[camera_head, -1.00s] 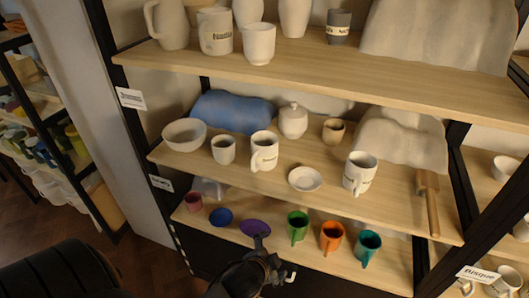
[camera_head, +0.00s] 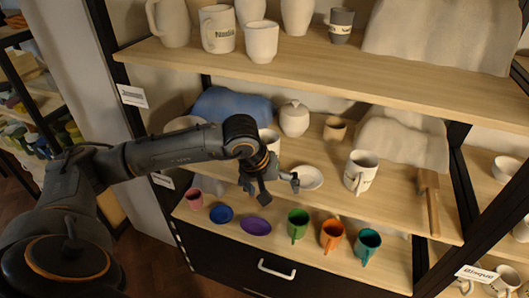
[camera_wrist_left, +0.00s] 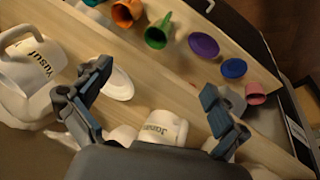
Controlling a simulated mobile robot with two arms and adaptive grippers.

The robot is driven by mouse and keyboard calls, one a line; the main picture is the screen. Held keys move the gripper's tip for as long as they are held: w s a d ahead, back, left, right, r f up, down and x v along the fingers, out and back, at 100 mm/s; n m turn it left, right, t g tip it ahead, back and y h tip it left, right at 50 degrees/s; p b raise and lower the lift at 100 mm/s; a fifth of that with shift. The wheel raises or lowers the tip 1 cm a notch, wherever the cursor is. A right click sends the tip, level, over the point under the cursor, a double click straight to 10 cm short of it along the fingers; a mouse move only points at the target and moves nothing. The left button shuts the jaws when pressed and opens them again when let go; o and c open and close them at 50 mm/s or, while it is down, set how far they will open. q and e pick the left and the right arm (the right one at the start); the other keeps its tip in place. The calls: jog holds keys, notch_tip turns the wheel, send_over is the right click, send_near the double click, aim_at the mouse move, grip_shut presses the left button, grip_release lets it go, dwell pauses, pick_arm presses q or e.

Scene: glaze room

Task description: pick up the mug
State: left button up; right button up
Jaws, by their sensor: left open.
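Several mugs are in view, and I cannot tell which one is meant. A white lettered mug (camera_head: 272,138) stands on the middle shelf, partly hidden behind my left gripper (camera_head: 273,184). It also shows between the fingers' lines in the wrist view (camera_wrist_left: 162,128), low in the picture. Another white mug, lettered "Yusuf" (camera_wrist_left: 30,66), stands farther right on that shelf in the head view (camera_head: 360,172). My left gripper is open and empty, in front of the middle shelf's edge. It appears apart from the mugs. My right gripper is not in view.
A small white dish (camera_head: 309,178) lies between the two white mugs. Green (camera_head: 298,222), orange (camera_head: 332,235) and teal (camera_head: 367,245) mugs stand on the lower shelf. A rolling pin (camera_head: 431,200) lies at the middle shelf's right. The upper shelf (camera_head: 330,62) overhangs.

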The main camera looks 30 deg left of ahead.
pick_arm(q)
jog(key=w+a+y, duration=0.1)
jog(key=w+a, duration=0.2)
jog(key=w+a+r+y+p, duration=0.1)
jog(key=w+a, duration=0.1)
jog(key=a, duration=0.1)
jog(key=w+a+p, duration=0.1)
jog(key=w+a, duration=0.2)
jog(key=shift+w+r+m+y, duration=0.3)
jog(key=shift+w+r+y, duration=0.05)
jog(key=shift+r+y, duration=0.05)
jog(key=w, duration=0.1)
jog(key=w+a+p, duration=0.1)
jog(key=w, duration=0.1)
jog(key=shift+w+f+p, duration=0.1)
jog(key=shift+w+p, duration=0.05)
jog(key=shift+p, duration=0.15)
jog(key=shift+x, duration=1.4)
jog(key=c, duration=1.4)
